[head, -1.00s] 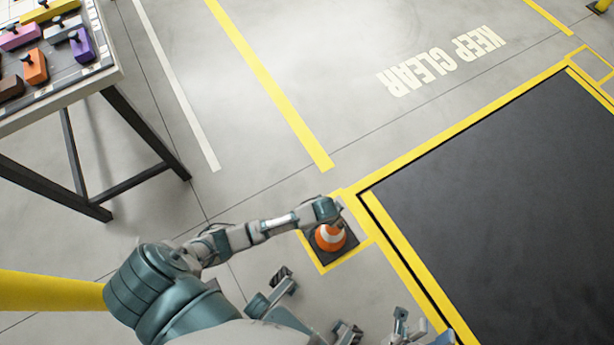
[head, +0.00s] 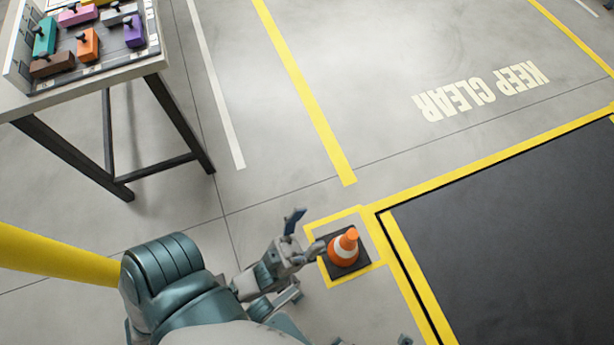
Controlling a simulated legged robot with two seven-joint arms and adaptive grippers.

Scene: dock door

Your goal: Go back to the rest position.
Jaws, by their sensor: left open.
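My left gripper (head: 303,235) is open and empty in the lower middle of the head view. Its fingers are spread just left of an orange and white traffic cone (head: 344,246), apart from it as far as I can tell. The cone stands upright on its dark square base inside a yellow-outlined square on the floor. My right gripper does not show clearly; only small grey parts of me appear at the bottom edge.
A table (head: 85,95) at upper left holds a tray of coloured blocks with black knobs. A yellow post (head: 55,256) lies at left. A dark dock plate (head: 510,230) edged in yellow fills the right. Open floor with KEEP CLEAR lettering (head: 482,92) lies beyond.

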